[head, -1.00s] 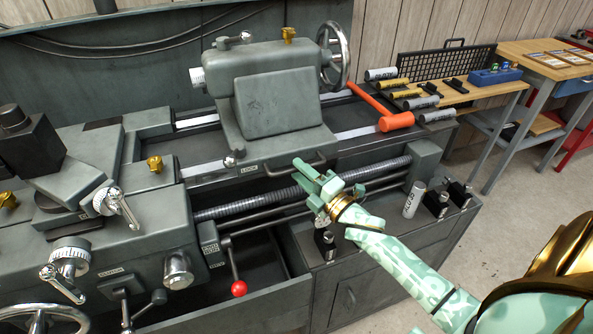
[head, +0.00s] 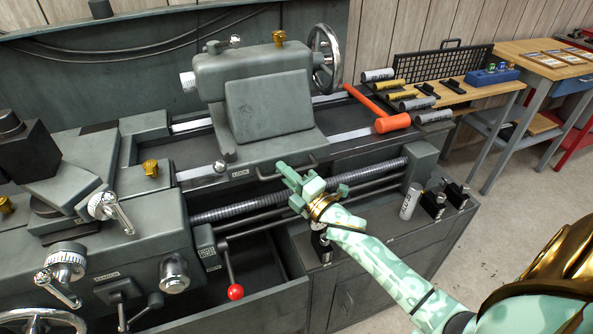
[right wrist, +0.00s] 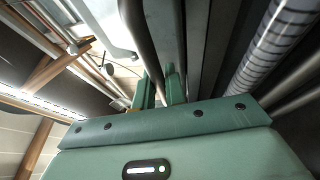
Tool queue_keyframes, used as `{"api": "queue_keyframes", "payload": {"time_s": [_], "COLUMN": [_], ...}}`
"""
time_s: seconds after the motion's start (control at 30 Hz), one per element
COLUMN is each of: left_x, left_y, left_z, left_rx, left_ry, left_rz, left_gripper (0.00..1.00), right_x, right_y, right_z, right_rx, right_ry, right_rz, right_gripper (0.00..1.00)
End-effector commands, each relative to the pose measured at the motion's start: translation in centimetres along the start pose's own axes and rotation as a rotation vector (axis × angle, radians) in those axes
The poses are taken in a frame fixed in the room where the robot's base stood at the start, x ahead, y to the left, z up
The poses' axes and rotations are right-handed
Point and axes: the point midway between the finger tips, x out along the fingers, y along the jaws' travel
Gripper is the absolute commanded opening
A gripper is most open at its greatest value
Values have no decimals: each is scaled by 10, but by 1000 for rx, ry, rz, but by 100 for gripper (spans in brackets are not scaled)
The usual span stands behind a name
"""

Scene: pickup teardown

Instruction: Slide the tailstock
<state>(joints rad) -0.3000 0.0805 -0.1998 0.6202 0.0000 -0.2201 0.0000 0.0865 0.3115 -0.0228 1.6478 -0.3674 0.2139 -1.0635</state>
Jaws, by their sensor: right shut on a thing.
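The grey-green tailstock (head: 268,108) sits on the lathe bed, with a chrome handwheel (head: 325,55) at its right end. A dark bar handle (head: 287,171) runs along its front base. A lever with a ball knob (head: 220,166) stands beside the LOCK label, left of the handle. In the right wrist view the dark handle (right wrist: 141,42) runs down to my fingers (right wrist: 162,88); the exact grip is partly hidden. My left gripper is not in view.
An orange mallet (head: 393,123) lies at the bed's right end, near several bottles. The lead screw (head: 235,208) runs just below my gripper. Clear bed rail shows left of the tailstock.

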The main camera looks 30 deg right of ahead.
Motion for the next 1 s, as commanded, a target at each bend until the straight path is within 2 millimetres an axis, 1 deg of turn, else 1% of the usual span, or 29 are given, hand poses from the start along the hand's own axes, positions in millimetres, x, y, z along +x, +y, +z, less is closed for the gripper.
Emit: {"api": "queue_keyframes", "payload": {"time_s": [0.03,0.07,0.17,0.3,0.4,0.5,0.57,0.83,0.87,0.9,0.93,1.0], "left_x": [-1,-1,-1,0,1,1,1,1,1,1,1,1], "left_y": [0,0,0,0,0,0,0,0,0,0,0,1], "left_z": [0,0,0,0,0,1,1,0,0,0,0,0], "left_rx": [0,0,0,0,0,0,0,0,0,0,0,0], "left_ry": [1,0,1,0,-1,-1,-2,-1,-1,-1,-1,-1], "left_rz": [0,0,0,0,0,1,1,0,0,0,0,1], "left_gripper": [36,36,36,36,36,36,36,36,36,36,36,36], "right_x": [3,4,11,25,31,35,36,35,35,35,35,35], "right_y": [0,-1,-1,0,-1,0,0,-1,-1,-1,-1,-1], "right_z": [-16,-17,-34,-68,-86,-94,-95,-91,-91,-91,-91,-92], "right_rx": [12,10,10,15,12,9,9,4,4,4,4,4], "right_ry": [13,13,13,13,13,13,12,4,4,5,5,6], "right_rz": [2,2,2,4,3,3,2,-2,-2,-2,-2,-1], "right_gripper": [0,0,0,0,0,0,0,0,21,32,34,34]}}
